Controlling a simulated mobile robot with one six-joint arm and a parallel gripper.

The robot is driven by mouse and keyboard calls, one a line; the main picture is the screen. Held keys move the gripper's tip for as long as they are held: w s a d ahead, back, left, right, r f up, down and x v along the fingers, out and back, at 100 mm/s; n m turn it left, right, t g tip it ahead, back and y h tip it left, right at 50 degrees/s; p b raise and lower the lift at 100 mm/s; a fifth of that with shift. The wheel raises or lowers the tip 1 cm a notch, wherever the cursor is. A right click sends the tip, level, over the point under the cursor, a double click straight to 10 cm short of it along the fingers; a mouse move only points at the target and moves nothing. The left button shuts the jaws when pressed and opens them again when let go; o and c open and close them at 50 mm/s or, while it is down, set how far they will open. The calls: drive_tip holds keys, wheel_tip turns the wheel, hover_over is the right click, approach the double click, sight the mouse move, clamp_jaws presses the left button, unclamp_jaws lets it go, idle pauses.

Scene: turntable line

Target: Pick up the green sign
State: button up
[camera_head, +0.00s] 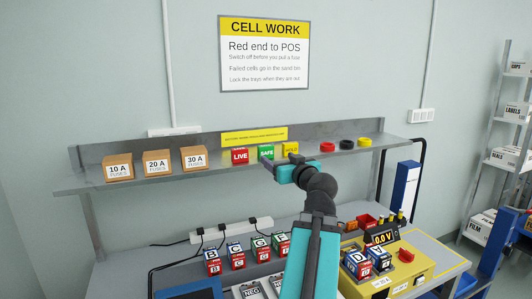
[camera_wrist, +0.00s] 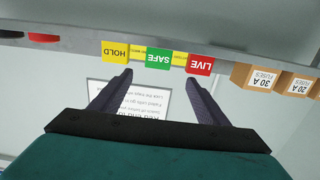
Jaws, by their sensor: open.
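The green sign (camera_head: 266,152), marked SAFE, stands on the shelf between the red LIVE sign (camera_head: 240,156) and the yellow HOLD sign (camera_head: 290,149). In the wrist view, which is upside down, the green sign (camera_wrist: 159,60) lies centred just beyond my fingertips. My gripper (camera_wrist: 159,78) is open and empty, with one dark finger to each side of the green sign's line. In the head view, my gripper (camera_head: 274,162) is at the shelf's front edge beside the green sign and partly covers the HOLD sign. I cannot tell the exact gap to the sign.
Below are lettered cells (camera_head: 237,257) and a yellow unit (camera_head: 408,268) with a display. A shelf rack (camera_head: 503,150) stands far right.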

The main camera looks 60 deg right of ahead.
sight(267, 149)
drive_tip(key=shift+w+d+r, duration=0.1)
drive_tip(key=shift+r, duration=0.05)
drive_tip(key=p, duration=0.2)
drive_tip(key=shift+w+d+p, duration=0.3)
drive_tip(key=shift+w, duration=0.1)
drive_tip(key=p+x, duration=0.4)
drive_tip(key=x, duration=0.2)
drive_tip(key=shift+w+d+p, duration=0.2)
drive_tip(key=shift+p, duration=0.1)
drive_tip(key=shift+w+d+f, duration=0.15)
drive_tip(key=shift+w+f, duration=0.05)
drive_tip(key=shift+w, duration=0.1)
drive_tip(key=w+d+p, duration=0.2)
drive_tip(key=shift+w+d+r+p, duration=0.15)
drive_tip(key=shift+r+p, duration=0.1)
drive_tip(key=shift+p, duration=0.1)
drive_tip(key=shift+p+x, duration=0.4)
drive_tip(key=shift+x, duration=0.6)
drive_tip(key=shift+f, duration=0.2)
